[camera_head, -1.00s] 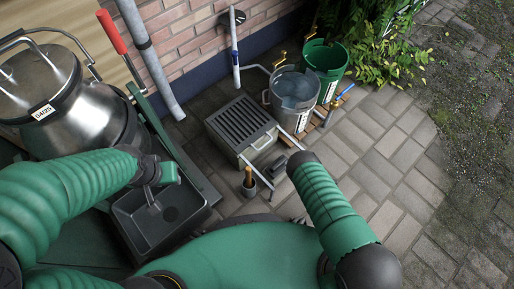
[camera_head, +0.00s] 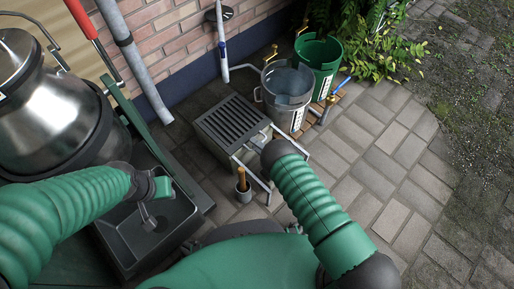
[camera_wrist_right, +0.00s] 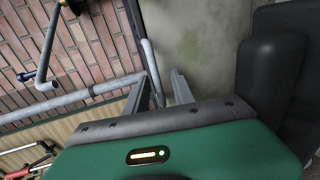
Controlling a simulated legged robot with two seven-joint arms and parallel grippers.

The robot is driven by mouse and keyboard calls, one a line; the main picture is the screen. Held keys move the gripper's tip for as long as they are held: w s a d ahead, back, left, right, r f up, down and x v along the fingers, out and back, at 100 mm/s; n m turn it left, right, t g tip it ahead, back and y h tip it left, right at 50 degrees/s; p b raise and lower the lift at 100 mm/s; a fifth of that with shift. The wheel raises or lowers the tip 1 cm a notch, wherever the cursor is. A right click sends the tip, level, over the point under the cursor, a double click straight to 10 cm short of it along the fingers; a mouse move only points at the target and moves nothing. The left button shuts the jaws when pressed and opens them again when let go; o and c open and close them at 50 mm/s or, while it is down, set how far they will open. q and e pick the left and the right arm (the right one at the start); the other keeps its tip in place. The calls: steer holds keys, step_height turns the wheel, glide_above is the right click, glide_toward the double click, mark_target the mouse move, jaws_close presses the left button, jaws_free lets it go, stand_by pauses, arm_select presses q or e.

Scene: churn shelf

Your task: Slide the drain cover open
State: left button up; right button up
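The drain cover (camera_head: 238,122) is a dark slatted grate on top of a low grey box against the wall. Two pale rails (camera_head: 252,174) stick out from the box's near side. My right gripper is at the box's near right edge, by the cover's front, mostly hidden behind my dark wrist in the head view. In the right wrist view its two grey fingers (camera_wrist_right: 158,94) stand apart with nothing visibly held; contact with the cover cannot be made out. My left gripper (camera_head: 149,216) hangs over a black tray, and its finger opening is unclear.
A clear bucket (camera_head: 288,92) and a green bucket (camera_head: 322,58) stand right of the box. A small pot with a brown handle (camera_head: 242,188) stands in front. A steel churn (camera_head: 40,115) and black tray (camera_head: 125,240) are at left. Paving at right is clear.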

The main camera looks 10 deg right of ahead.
steer(key=shift+c, duration=0.2)
jaws_close()
steer(key=shift+s+f, duration=0.1)
stand_by(1.0)
